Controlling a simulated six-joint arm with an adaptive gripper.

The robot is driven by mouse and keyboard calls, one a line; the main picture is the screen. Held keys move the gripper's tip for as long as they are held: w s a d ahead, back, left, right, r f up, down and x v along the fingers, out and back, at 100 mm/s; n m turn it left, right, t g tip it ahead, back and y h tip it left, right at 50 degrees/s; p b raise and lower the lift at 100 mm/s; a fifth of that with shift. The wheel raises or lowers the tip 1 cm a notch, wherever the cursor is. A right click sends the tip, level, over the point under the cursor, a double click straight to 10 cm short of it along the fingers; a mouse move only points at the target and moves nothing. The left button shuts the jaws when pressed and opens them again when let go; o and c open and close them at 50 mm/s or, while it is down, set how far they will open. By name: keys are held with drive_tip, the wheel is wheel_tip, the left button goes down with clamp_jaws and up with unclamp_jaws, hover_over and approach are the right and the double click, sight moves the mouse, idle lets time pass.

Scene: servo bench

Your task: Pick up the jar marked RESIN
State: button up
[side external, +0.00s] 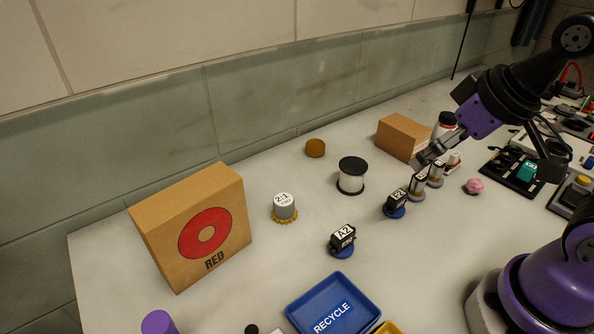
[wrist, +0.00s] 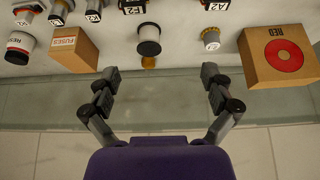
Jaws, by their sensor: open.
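The RESIN jar (wrist: 20,46) is at the left edge of the wrist view, white with a red band and a label of which "RES" can be read. In the side external view a white jar with a dark lid and red band (side external: 446,120), apparently the same one, stands just behind my gripper and is partly hidden by it. My gripper (side external: 428,153) is open, above the bench near the small servo parts. In the wrist view its two fingers (wrist: 161,82) are spread wide with nothing between them, and the jar lies well to their left.
A cardboard FUSES box (wrist: 73,48) stands beside the jar. Small metal-and-black pieces (side external: 417,187) stand in front of it. A spool (side external: 351,176), a 2:1 gear motor (side external: 284,206), A2 servos (side external: 342,239), a RED box (side external: 195,228) and a blue RECYCLE tray (side external: 293,314) occupy the bench.

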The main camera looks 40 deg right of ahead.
drive_tip(key=w+d+r+m+h, duration=0.1)
drive_tip(key=w+d+r+m, duration=0.15)
drive_tip(key=w+d, duration=0.4)
drive_tip(key=m+g+h, duration=0.2)
drive_tip(key=m, duration=0.3)
approach(449, 116)
drive_tip(key=x, duration=0.4)
drive_tip(key=shift+w+d+f, duration=0.1)
drive_tip(key=shift+w+d, duration=0.15)
drive_tip(key=shift+d, duration=0.05)
drive_tip(key=x, duration=0.6)
drive_tip(key=shift+s, duration=0.1)
drive_tip(key=shift+f, duration=0.1)
drive_tip(key=c, duration=1.4)
